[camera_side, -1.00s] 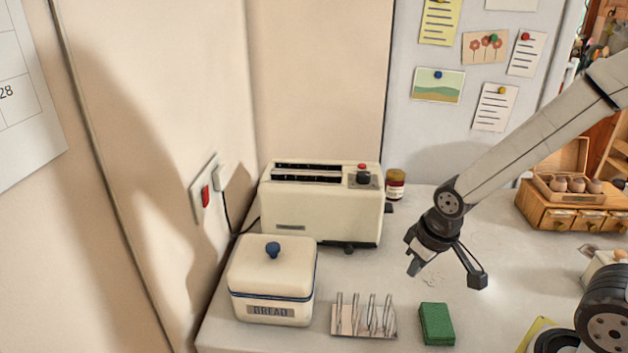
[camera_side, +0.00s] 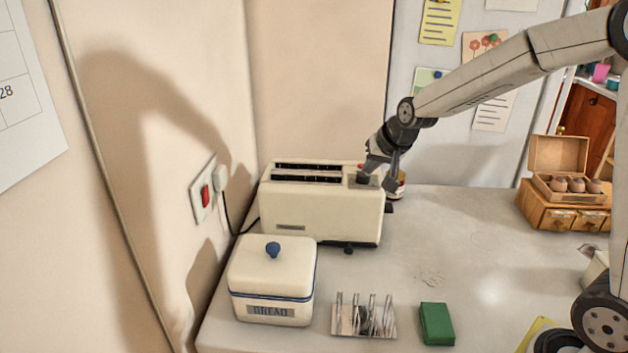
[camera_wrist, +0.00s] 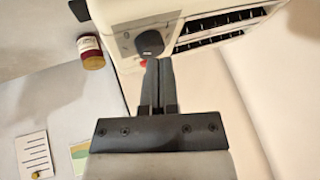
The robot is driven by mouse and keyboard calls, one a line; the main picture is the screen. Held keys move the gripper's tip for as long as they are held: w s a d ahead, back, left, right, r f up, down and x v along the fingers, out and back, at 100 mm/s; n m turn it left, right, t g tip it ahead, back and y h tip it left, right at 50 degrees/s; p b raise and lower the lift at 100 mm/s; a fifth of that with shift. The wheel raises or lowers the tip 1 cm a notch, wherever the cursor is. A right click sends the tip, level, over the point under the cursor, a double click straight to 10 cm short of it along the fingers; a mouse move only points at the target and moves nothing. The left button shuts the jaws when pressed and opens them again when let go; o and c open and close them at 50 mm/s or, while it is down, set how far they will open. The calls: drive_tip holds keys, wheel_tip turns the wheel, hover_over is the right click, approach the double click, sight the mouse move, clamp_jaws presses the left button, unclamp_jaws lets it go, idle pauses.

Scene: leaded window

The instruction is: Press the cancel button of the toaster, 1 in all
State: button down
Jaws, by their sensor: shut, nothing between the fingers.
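The cream toaster (camera_side: 310,215) stands on the counter against the back wall, with its two slots empty. Its red button (camera_side: 361,165) sits at the right end of the top, behind a black knob (camera_side: 362,179). My gripper (camera_side: 376,182) is shut and empty over this end of the toaster. I cannot tell whether the fingertips touch the button.
A jar (camera_side: 401,184) stands right behind my gripper. A bread box (camera_side: 271,282), a toast rack (camera_side: 363,317) and a green block (camera_side: 436,323) are in front of the toaster. An egg box on a small drawer unit (camera_side: 565,215) is at right. The counter's middle is clear.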

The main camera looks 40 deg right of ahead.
drive_tip(key=w+d+r+m+t, duration=0.2)
drive_tip(key=w+d+r+m, duration=0.1)
drive_tip(key=w+d+r, duration=0.3)
drive_tip(key=shift+w+d+r+m+h, duration=0.15)
drive_tip(key=shift+w+r+m+h, duration=0.25)
drive_tip(key=shift+w, duration=0.35)
approach(357, 164)
drive_tip(key=shift+w+r+x, duration=0.1)
drive_tip(key=shift+w+x, duration=0.05)
drive_tip(key=shift+x, duration=0.65)
drive_tip(key=shift+w+r+x, duration=0.1)
drive_tip(key=shift+r+x, duration=0.05)
drive_tip(key=shift+x, duration=0.65)
drive_tip(key=shift+w+r+x, duration=0.1)
drive_tip(key=shift+w+x, duration=0.05)
drive_tip(key=shift+x, duration=0.7)
drive_tip(key=shift+f, duration=0.8)
idle(1.6)
drive_tip(key=shift+r, duration=0.8)
drive_tip(key=shift+r, duration=0.2)
